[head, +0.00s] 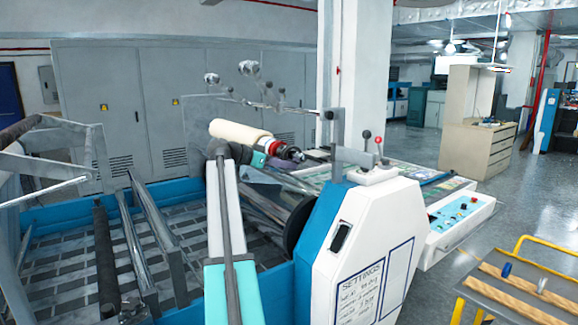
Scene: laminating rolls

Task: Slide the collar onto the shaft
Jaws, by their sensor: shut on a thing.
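A cream roll (240,134) lies across the machine at the middle of the view, and its right end points toward a red ring-like piece (274,148), which looks like the collar. My arm reaches up from the bottom and bends beside the roll. My gripper (287,152) is small and partly hidden among dark and silver parts at the roll's right end. It is shut on the collar. The shaft cannot be told apart from these parts, so I cannot tell whether the collar is around it or only beside it.
A white machine housing (365,245) with a settings sheet stands right of my arm. A yellow-framed trolley (530,240) at lower right holds a blue piece (506,270) and a silver piece (541,285) between wooden strips. Grey cabinets (130,100) line the back. Open floor lies at right.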

